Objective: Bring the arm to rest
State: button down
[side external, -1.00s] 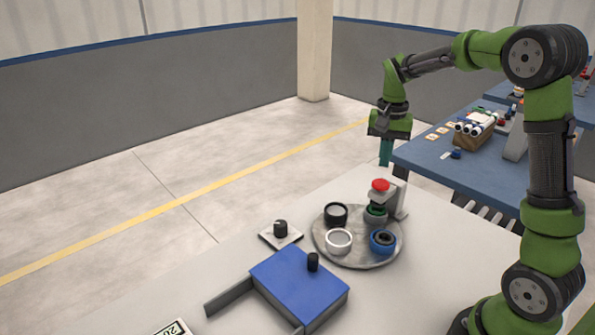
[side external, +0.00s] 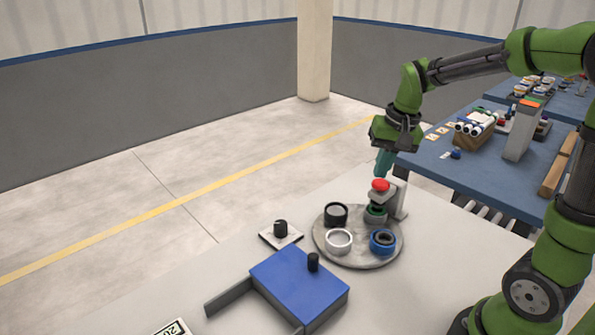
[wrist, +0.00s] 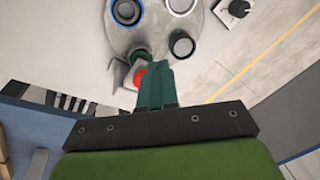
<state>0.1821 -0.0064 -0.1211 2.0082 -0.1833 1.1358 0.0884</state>
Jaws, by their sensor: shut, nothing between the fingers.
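My gripper (side external: 384,163) hangs above the far side of the round grey turntable (side external: 331,250), close to the red knob (side external: 380,185) in the picture. Its teal fingers are together and empty, and they also show in the wrist view (wrist: 156,85). A black ring (side external: 336,214), a white ring (side external: 338,240), a blue ring (side external: 383,241) and a green ring (side external: 376,213) are on the turntable. The red knob is on a grey bracket beside the green ring. In the wrist view the fingers partly cover the red knob (wrist: 140,78).
A blue box (side external: 290,285) with a black knob stands in front of the turntable, with a grey rail beside it. A black dial (side external: 280,229) sits on a small plate at left. A blue bench (side external: 490,180) with a box of white tubes stands behind.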

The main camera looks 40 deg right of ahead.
jog(key=s+a+r+n+t+y, duration=0.1)
jog(key=s+a+r+n+t, duration=0.3)
jog(key=s+a, duration=0.6)
jog(key=shift+s+a+r+n+t, duration=0.4)
jog(key=shift+a, duration=0.5)
